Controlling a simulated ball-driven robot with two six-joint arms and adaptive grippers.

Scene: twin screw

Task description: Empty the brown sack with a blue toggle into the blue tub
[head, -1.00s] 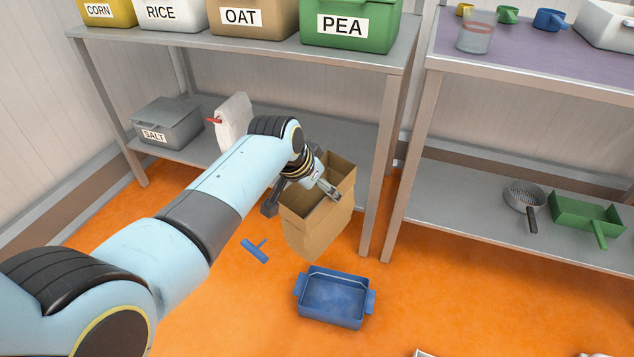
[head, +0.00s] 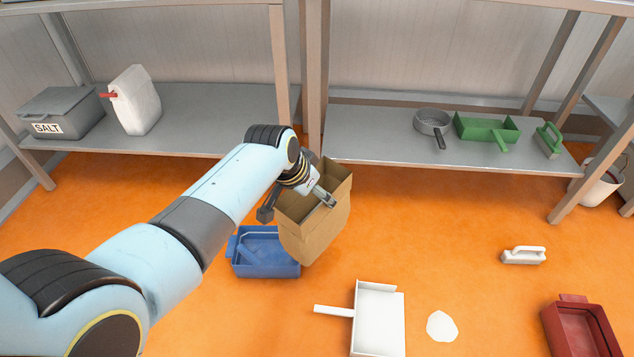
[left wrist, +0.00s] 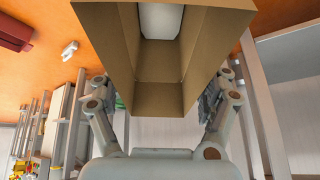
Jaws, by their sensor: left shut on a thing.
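The brown sack (head: 315,225) is open at the top and hangs roughly upright. My left gripper (head: 322,198) is shut on its rim. In the head view the sack covers the right part of the blue tub (head: 266,268) on the orange floor; I cannot tell its height above the floor. The left wrist view looks into the sack mouth (left wrist: 160,95), where a white patch shows at the top; I cannot tell whether it is contents. The blue toggle is not visible now. My right gripper is not in view.
A white dustpan (head: 378,320) and a white patch (head: 442,326) lie on the floor to the right, with a white brush (head: 523,255) and a red tub (head: 578,328) beyond. Shelves at the back hold a salt box (head: 62,115), a white jug (head: 135,100) and a green scoop (head: 486,130).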

